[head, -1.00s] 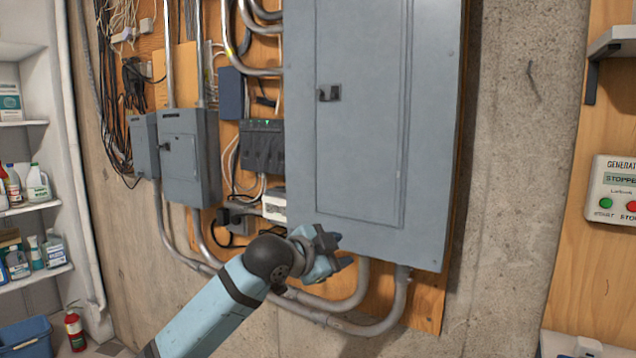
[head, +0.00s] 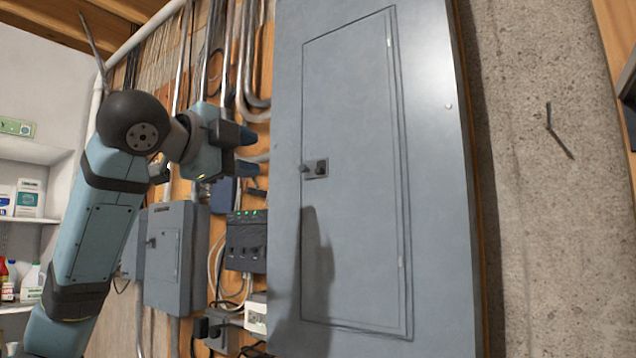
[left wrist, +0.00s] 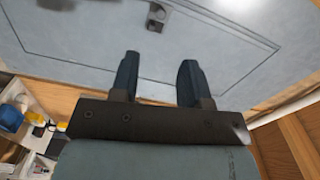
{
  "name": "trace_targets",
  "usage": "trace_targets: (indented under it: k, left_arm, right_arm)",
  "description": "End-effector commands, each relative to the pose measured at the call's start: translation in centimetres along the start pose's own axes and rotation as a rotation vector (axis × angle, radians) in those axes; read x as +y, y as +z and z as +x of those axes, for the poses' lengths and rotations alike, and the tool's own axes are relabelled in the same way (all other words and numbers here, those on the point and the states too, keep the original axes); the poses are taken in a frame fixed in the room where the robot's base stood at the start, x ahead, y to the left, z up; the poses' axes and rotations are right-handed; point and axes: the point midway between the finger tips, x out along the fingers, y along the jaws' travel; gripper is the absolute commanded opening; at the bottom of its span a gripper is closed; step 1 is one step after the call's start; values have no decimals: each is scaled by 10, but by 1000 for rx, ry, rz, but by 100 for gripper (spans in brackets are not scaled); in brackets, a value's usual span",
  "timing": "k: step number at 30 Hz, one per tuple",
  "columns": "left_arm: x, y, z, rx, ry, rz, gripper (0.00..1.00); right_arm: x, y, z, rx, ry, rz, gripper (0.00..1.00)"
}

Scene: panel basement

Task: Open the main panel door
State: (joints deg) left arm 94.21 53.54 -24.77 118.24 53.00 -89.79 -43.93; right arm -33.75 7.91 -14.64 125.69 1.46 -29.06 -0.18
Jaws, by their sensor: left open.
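The main panel door (head: 355,120) is a tall grey door set in a large grey panel box, and it sits flush, shut. Its small dark latch (head: 315,169) is on the door's left edge; it also shows at the top of the left wrist view (left wrist: 156,16). My left gripper (head: 250,152) is left of the latch and a little higher in the head view, apart from the door. In the left wrist view its two dark fingers (left wrist: 155,80) are spread, with nothing between them. My right gripper is not in view.
Smaller grey boxes (head: 175,258), a dark breaker unit (head: 246,240) and metal conduits (head: 228,60) are on the plywood left of the panel. A concrete wall (head: 540,200) is on the right. White shelves with bottles (head: 30,200) stand at the far left.

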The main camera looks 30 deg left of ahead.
Motion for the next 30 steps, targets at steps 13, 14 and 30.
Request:
trace_targets:
  k: [13, 14, 30]
  left_arm:
    - [1, 0, 77, 1, 3, -3, 42]
    - [1, 0, 83, 0, 3, -2, 42]
    - [0, 0, 137, -1, -1, -1, 42]
  right_arm:
    - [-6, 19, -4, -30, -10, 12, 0]
    - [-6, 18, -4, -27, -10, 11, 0]
    - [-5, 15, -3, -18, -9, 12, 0]
